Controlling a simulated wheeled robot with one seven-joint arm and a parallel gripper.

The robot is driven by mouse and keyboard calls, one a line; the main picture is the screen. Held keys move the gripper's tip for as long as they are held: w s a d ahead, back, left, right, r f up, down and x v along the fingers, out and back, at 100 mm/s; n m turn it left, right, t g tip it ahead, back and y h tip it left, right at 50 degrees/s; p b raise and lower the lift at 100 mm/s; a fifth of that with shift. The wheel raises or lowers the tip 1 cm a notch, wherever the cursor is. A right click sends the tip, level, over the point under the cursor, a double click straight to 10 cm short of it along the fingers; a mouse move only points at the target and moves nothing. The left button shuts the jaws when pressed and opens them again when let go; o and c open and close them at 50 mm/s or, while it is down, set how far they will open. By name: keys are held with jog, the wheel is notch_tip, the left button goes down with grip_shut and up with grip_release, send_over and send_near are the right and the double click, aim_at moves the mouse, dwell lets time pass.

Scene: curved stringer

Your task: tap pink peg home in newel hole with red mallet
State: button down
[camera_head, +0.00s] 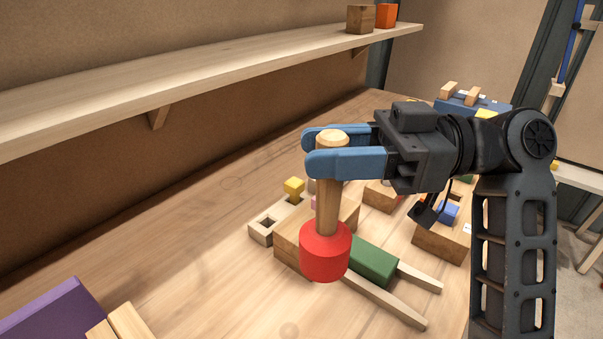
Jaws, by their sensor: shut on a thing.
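The red mallet has a red head (325,252) and a pale wooden handle (328,205). My gripper (318,150), with blue fingers, is shut on the upper handle. The mallet hangs with its head down, in front of a wooden block (290,248). I cannot tell whether the head touches anything. A small bit of pink, likely the pink peg (313,203), shows just left of the handle. The mallet hides most of it, so its depth in a hole cannot be told. Which block is the newel is unclear.
A pale holed rail (262,232) with a yellow peg (294,188) lies left of the mallet. A green block (374,261) and wooden strips (385,302) lie to its right. A purple thing (50,312) is front left. A shelf (200,85) runs above.

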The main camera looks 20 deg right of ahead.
jog(key=w+d+r+m+t+h+p, duration=0.2)
jog(key=w+r+m+t+p, duration=0.1)
jog(key=w, duration=0.3)
jog(key=w+d+r+m+t+h+p, duration=0.2)
jog(key=w+r+t+p, duration=0.2)
jog(key=w+r+t, duration=0.1)
jog(key=shift+w+d+r+m, duration=0.25)
jog(key=shift+w+r+m, duration=0.15)
jog(key=shift+r, duration=0.4)
jog(key=shift+f+b, duration=1.45)
jog(key=shift+f, duration=0.05)
notch_tip(320, 180, down, 6)
jog(key=b, duration=0.6)
notch_tip(320, 180, up, 5)
jog(key=p, duration=0.3)
jog(key=shift+f, duration=0.2)
